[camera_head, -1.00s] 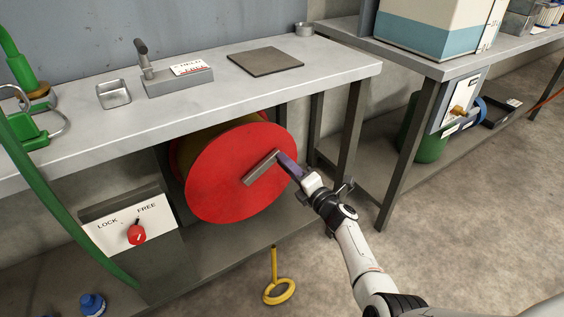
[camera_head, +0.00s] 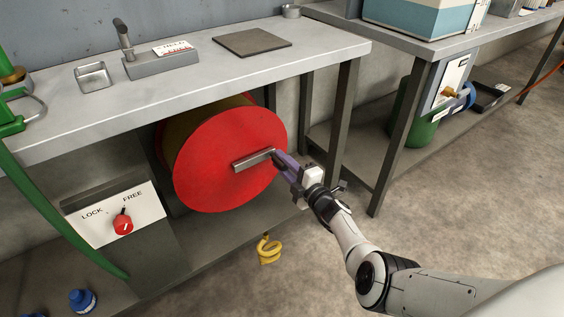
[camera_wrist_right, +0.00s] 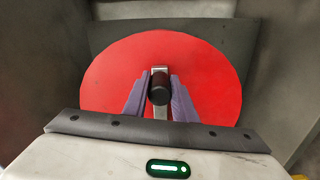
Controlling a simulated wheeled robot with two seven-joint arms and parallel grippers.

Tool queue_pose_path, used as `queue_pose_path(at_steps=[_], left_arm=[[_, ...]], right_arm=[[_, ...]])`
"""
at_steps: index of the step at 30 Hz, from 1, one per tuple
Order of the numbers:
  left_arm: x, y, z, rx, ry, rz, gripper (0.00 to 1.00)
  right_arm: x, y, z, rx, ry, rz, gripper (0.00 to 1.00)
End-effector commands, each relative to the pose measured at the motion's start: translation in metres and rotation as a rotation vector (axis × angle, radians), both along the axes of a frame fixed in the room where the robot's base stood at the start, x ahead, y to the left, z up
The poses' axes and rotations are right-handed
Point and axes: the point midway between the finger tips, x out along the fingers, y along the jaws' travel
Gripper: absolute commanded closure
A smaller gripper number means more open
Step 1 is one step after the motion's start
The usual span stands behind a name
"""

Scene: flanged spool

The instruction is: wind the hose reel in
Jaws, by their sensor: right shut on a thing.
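The hose reel is a drum with a large red flange (camera_head: 225,180), under the bench. It also shows in the wrist view (camera_wrist_right: 105,80). A grey crank arm (camera_head: 252,160) lies across the flange, its outer end to the right and slightly up. My right gripper (camera_head: 281,158) is at that end, its purple fingers shut around the dark crank knob (camera_wrist_right: 159,90). A yellow hose end with a loop (camera_head: 268,251) is at the lower shelf's front edge. A white LOCK/FREE plate (camera_head: 150,207) carries a red knob (camera_head: 123,224), its pointer upward near FREE. My left gripper is not in view.
The bench top (camera_head: 200,95) is above the reel, with a leg (camera_head: 344,125) right of it. A green hose (camera_head: 50,215) hangs at left. A blue cap-like object (camera_head: 82,300) is on the lower shelf. Floor at front right is open.

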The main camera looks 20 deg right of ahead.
Motion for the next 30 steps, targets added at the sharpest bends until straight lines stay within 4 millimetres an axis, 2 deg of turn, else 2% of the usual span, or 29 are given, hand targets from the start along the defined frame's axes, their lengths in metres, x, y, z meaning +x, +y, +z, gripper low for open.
queue_pose_path(at_steps=[9,10,13,23,27,30], left_arm=[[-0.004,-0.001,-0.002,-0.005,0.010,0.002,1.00],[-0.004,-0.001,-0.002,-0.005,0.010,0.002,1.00],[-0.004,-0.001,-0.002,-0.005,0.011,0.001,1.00],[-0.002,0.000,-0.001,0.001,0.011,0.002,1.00],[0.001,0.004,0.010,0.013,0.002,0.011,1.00],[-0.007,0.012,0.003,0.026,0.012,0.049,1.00]], right_arm=[[-0.002,0.003,-0.005,0.005,0.009,0.005,1.00],[-0.002,0.003,-0.005,0.005,0.009,0.005,0.72],[-0.002,0.003,-0.004,0.004,0.008,0.004,0.57],[-0.003,0.001,-0.001,0.002,0.003,0.001,0.57],[-0.018,-0.002,0.002,0.003,0.006,0.001,0.57],[-0.038,-0.004,0.003,0.003,0.008,0.001,0.57]])
